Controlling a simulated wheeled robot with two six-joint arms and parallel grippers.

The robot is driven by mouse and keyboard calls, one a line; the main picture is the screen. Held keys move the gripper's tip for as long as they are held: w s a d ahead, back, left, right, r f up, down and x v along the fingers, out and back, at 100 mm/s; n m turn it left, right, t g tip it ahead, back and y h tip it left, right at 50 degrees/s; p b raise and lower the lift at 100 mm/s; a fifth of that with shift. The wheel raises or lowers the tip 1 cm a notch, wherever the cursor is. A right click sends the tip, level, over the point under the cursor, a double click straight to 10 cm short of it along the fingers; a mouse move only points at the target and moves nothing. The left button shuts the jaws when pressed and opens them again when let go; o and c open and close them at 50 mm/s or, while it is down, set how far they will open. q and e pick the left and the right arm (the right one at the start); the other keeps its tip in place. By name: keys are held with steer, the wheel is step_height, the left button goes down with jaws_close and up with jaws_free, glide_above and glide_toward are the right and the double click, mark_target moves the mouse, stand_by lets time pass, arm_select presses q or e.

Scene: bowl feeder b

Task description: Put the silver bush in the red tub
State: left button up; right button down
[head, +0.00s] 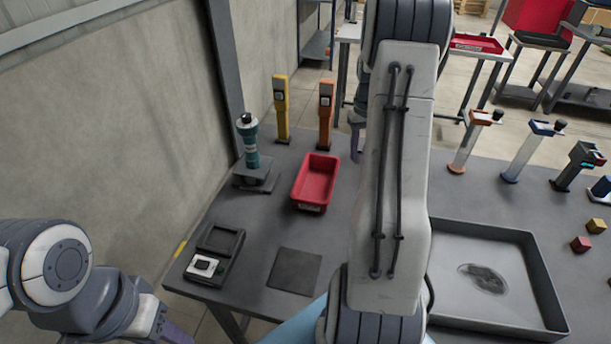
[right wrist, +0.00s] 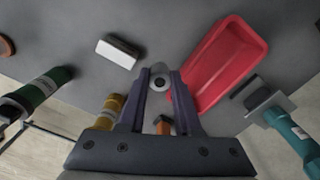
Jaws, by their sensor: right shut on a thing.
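The red tub (head: 316,181) stands on the grey table left of my right arm in the head view, and its visible inside looks empty. In the right wrist view the tub (right wrist: 226,66) lies just right of my right gripper (right wrist: 161,85). That gripper is shut on the silver bush (right wrist: 160,81), a small round metal piece with a dark hole, held between the fingertips. In the head view a bit of the right gripper (head: 357,138) shows beside my arm, behind the tub; the bush is hidden there. My left gripper (head: 174,334) is cut off at the bottom edge.
A yellow post (head: 281,108) and an orange post (head: 326,112) stand behind the tub. A teal tool (head: 250,145) on a dark base stands to its left. A white block (right wrist: 119,53) lies near the gripper in the wrist view.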

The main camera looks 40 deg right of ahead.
steer(key=w+a+f, duration=0.2)
steer(key=a, duration=0.1)
steer(key=w+a+f+p, duration=0.1)
steer(key=w+a+f, duration=0.1)
steer(key=a, duration=0.1)
steer(key=w+a+f, duration=0.2)
steer(key=w+a, duration=0.1)
steer(key=shift+f+p, duration=0.35)
steer(key=shift+f, duration=0.05)
step_height(320, 180, down, 3)
steer(key=shift+f+p, duration=0.2)
steer(key=shift+p, duration=0.15)
steer(key=shift+f, duration=0.25)
steer(key=shift+f, duration=0.15)
steer(key=c, duration=0.6)
jaws_free()
